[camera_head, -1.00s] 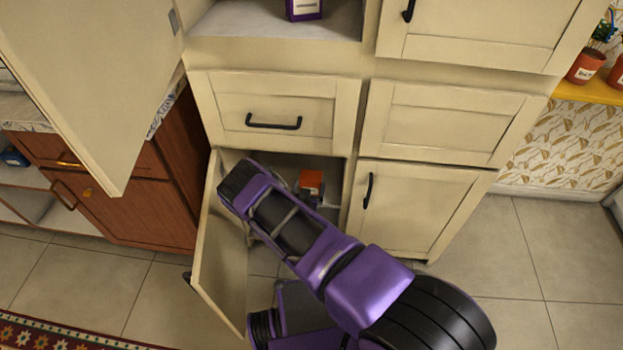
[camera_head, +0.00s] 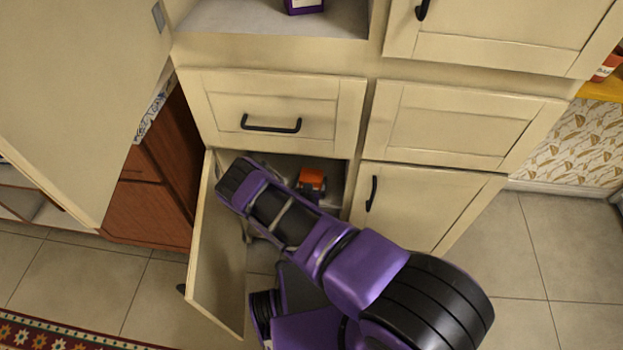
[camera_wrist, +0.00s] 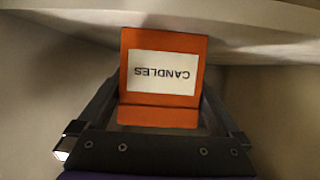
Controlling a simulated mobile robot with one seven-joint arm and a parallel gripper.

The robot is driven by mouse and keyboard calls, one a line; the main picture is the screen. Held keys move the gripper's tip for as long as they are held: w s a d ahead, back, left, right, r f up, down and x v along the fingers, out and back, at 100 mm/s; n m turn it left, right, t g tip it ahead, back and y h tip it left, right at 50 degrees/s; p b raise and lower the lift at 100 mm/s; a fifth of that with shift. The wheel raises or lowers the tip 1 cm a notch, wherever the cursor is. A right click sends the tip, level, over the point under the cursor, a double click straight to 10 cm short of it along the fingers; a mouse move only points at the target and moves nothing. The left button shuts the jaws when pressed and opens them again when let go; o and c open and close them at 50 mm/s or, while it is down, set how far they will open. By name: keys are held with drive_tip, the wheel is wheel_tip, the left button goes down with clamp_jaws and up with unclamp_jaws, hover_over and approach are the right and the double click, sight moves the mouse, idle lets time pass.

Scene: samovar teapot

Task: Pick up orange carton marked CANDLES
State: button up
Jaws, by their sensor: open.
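The orange carton (camera_head: 312,177) is inside the open lower cabinet, just past my arm in the head view. In the wrist view the carton (camera_wrist: 160,116) shows a white label reading CANDLES upside down. My gripper (camera_wrist: 160,92) is open, with one finger on each side of the carton. I cannot tell whether either finger touches it. In the head view the gripper is mostly hidden by my purple and black arm.
The cabinet door (camera_head: 217,250) hangs open on the left, close to my arm. A closed drawer (camera_head: 272,112) is above the opening, and a closed door (camera_head: 415,205) is to its right. In the wrist view the cabinet's pale walls are close around the gripper.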

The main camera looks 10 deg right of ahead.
drive_tip(key=c, duration=1.2)
